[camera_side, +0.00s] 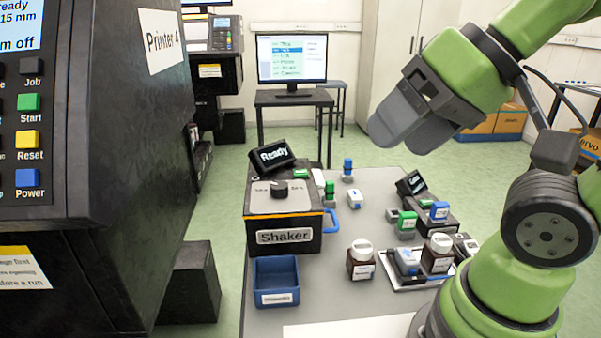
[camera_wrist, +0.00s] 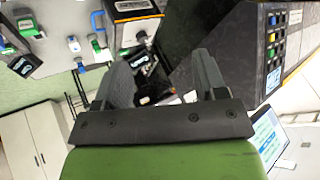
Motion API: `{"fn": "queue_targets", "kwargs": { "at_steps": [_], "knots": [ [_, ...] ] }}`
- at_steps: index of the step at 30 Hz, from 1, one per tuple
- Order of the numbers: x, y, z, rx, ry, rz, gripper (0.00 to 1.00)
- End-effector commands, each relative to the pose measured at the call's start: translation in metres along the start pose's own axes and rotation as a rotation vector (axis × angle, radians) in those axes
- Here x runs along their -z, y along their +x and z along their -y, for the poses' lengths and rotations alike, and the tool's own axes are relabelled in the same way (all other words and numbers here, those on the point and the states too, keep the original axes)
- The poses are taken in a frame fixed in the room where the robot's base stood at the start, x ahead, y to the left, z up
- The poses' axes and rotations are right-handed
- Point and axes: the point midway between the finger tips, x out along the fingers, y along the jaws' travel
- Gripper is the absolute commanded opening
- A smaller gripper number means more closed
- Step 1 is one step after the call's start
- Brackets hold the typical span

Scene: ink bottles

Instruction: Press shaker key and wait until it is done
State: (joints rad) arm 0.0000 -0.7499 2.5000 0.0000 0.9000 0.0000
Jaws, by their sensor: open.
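The shaker (camera_side: 283,225) is a black box with a grey top, a black knob (camera_side: 279,189) and a "Shaker" label. Its tilted display (camera_side: 272,155) reads "Ready". A small green key (camera_side: 301,174) sits beside the display at the back right of the box. My gripper (camera_side: 402,132) is open and empty, high above and to the right of the shaker, well apart from it. In the wrist view, my gripper's (camera_wrist: 163,78) fingers are spread.
A blue bin (camera_side: 275,281) stands in front of the shaker and a blue handle (camera_side: 330,220) is on its right side. White-capped bottles (camera_side: 361,258), a tray (camera_side: 410,284) and several colored blocks stand to the right. A large printer (camera_side: 100,180) fills the left.

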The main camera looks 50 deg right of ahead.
Motion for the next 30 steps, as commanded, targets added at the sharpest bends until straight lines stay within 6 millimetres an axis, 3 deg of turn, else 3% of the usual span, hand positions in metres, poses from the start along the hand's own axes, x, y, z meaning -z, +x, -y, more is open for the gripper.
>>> {"fn": "queue_targets", "kwargs": {
  "at_steps": [5,12,14,30],
  "knots": [
    [0.0000,0.0000,0.0000,0.000,0.000,0.000,0.65],
    [0.0000,0.0000,0.0000,0.000,0.000,0.000,0.10],
    [0.0000,0.0000,0.0000,0.000,0.000,0.000,0.00],
    [0.0000,0.0000,0.0000,0.000,0.000,0.000,0.00]
  ]
}}
